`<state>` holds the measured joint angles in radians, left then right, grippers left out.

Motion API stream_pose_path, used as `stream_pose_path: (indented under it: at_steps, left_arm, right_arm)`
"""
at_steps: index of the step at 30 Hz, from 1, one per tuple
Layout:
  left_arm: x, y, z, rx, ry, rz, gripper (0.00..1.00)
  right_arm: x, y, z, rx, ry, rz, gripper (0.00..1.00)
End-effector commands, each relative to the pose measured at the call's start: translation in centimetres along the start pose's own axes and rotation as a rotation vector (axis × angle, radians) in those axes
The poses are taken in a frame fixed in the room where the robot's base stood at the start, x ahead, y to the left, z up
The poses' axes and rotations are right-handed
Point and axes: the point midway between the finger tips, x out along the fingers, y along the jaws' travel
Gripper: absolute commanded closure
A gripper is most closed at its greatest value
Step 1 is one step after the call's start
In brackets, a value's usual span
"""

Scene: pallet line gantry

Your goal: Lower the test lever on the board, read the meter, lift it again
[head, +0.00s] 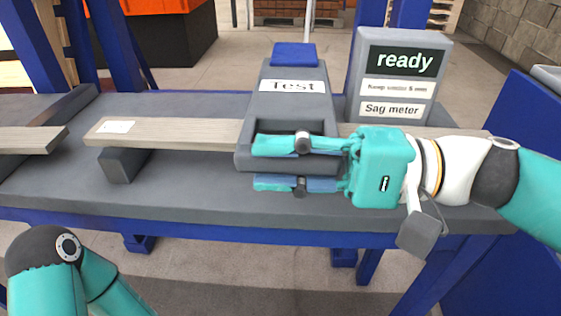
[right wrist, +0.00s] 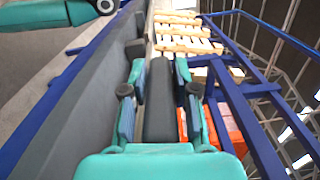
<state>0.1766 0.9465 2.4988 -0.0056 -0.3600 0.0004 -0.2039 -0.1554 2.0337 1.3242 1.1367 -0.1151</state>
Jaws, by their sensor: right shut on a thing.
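The test lever (head: 290,103) is a grey frame with a white "Test" label, over a long wooden board (head: 190,133) in the head view. My right gripper (head: 258,164) comes from the right and is shut on the grey front bar of the lever, one finger above it and one below. In the right wrist view the dark grey bar (right wrist: 160,100) lies between the two fingers. The grey Sag meter (head: 393,95) stands behind the board to the right. Its screen reads "ready". My left gripper is out of view; only part of my left arm shows.
The board lies along a grey bench (head: 190,195) with a blue frame, and a grey support block (head: 122,165) is under its left part. Another plank (head: 25,140) lies at the far left. Blue posts stand behind. The bench front left of the lever is clear.

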Motion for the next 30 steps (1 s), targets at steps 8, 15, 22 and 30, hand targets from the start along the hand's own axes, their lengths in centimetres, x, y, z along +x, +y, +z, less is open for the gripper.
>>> stream_pose_path:
  at_steps: [8,15,22,30]
  left_arm:
    - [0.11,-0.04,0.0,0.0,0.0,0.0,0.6]
    - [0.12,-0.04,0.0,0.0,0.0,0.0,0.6]
    - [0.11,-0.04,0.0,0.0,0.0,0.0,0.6]
    - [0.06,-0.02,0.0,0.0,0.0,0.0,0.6]
  right_arm:
    - [0.07,0.26,-0.11,0.008,0.001,0.003,1.0]
    - [0.08,0.29,-0.12,0.007,0.0,0.004,0.51]
    - [0.05,0.19,-0.07,0.004,0.0,0.002,0.48]
    - [-0.05,0.13,-0.06,0.003,0.0,0.001,0.48]
